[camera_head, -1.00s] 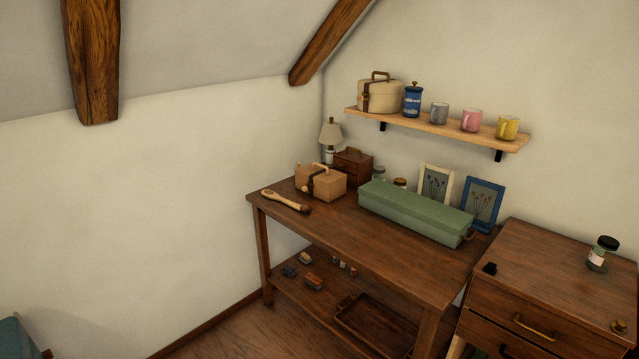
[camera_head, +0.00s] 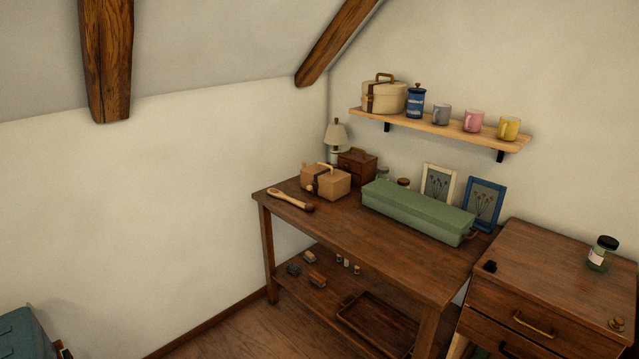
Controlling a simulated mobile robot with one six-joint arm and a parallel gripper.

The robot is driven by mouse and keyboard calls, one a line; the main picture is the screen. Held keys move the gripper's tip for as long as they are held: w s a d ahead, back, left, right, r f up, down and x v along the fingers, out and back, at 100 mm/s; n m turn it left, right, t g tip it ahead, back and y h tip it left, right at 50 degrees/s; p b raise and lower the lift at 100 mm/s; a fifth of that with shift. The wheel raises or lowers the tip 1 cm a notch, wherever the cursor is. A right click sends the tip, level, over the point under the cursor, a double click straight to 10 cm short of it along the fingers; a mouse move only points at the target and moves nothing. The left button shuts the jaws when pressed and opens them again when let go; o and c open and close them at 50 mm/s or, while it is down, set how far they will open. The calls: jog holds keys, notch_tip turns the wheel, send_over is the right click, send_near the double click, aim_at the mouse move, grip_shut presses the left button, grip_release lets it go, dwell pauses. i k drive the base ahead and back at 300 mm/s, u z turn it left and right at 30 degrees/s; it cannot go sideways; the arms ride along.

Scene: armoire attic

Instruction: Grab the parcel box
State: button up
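The parcel box (camera_head: 336,184) is a small tan cardboard box with a dark strap and a light handle on top. It sits upright on the back left part of the wooden table (camera_head: 345,231). A wooden brush (camera_head: 290,200) lies just to its left, and a small dark wooden chest (camera_head: 357,165) stands close behind it. A long green box (camera_head: 418,210) lies to its right. My gripper is not in view.
A lamp (camera_head: 335,138) stands behind the parcel box. Framed pictures and jars stand behind the green box. A shelf (camera_head: 436,127) with a round case, a canister and mugs hangs above. A drawer cabinet (camera_head: 545,268) stands right of the table. A teal object (camera_head: 22,334) is at lower left.

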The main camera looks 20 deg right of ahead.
aim_at(331, 184)
jog(key=i, duration=1.6)
jog(key=u, duration=4.25)
jog(key=i, duration=0.1)
jog(key=z, duration=2.75)
jog(key=k, duration=0.5)
